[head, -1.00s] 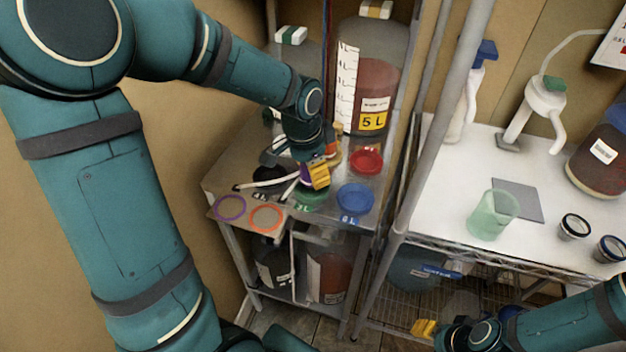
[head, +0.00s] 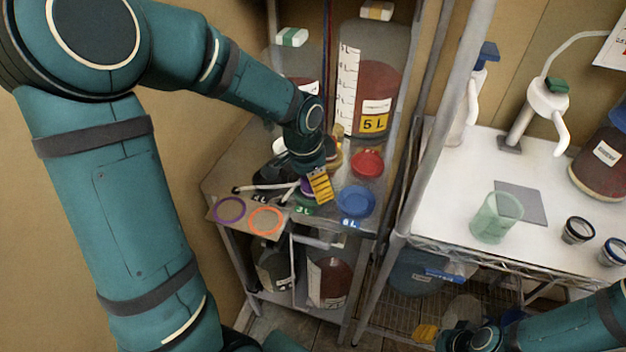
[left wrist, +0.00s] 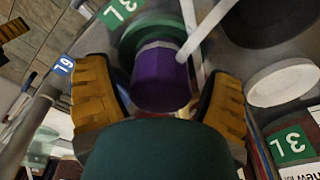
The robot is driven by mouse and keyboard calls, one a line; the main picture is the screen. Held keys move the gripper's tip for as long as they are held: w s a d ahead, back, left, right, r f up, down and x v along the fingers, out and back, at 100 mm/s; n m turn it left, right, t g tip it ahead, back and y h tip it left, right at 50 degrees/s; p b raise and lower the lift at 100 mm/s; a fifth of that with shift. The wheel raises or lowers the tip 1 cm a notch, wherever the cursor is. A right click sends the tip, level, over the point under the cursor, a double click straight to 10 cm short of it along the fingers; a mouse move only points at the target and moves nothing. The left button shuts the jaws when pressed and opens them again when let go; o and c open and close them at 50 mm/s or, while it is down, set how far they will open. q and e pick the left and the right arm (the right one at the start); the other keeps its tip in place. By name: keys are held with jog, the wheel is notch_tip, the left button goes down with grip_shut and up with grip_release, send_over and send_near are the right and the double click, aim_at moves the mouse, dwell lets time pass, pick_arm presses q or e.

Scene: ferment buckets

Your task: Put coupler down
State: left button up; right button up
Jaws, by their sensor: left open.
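The purple coupler (left wrist: 160,82) sits over the green 3L dish (left wrist: 140,32) in the left wrist view, with a white tube running from its side. Whether it rests fully on the dish is hard to tell. My left gripper (left wrist: 157,72) is open, one yellow finger on each side of the coupler, with gaps visible. In the head view my left gripper (head: 319,187) is low over the green 3L dish (head: 301,209), and only a sliver of purple shows beside it. My right gripper (head: 428,333) is at the bottom edge, mostly hidden, its opening unclear.
A blue 6L dish (head: 355,201) and a red dish (head: 367,163) lie close to the right. Purple (head: 230,209) and orange (head: 266,221) rings mark the front left. A 5 L vessel (head: 372,95) stands behind. A green beaker (head: 490,230) stands on the right shelf.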

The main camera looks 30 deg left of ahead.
aim_at(305, 178)
pick_arm(q)
notch_tip(305, 178, up, 12)
jog(key=s+p, duration=0.1)
jog(key=p, duration=0.2)
jog(key=shift+s+a+r, duration=0.15)
jog(key=shift+s+a, duration=0.15)
jog(key=shift+a, duration=0.15)
pick_arm(e)
jog(key=r, duration=0.3)
jog(key=shift+s+r, duration=0.15)
jog(key=shift+s, duration=0.2)
jog(key=shift+s, duration=0.1)
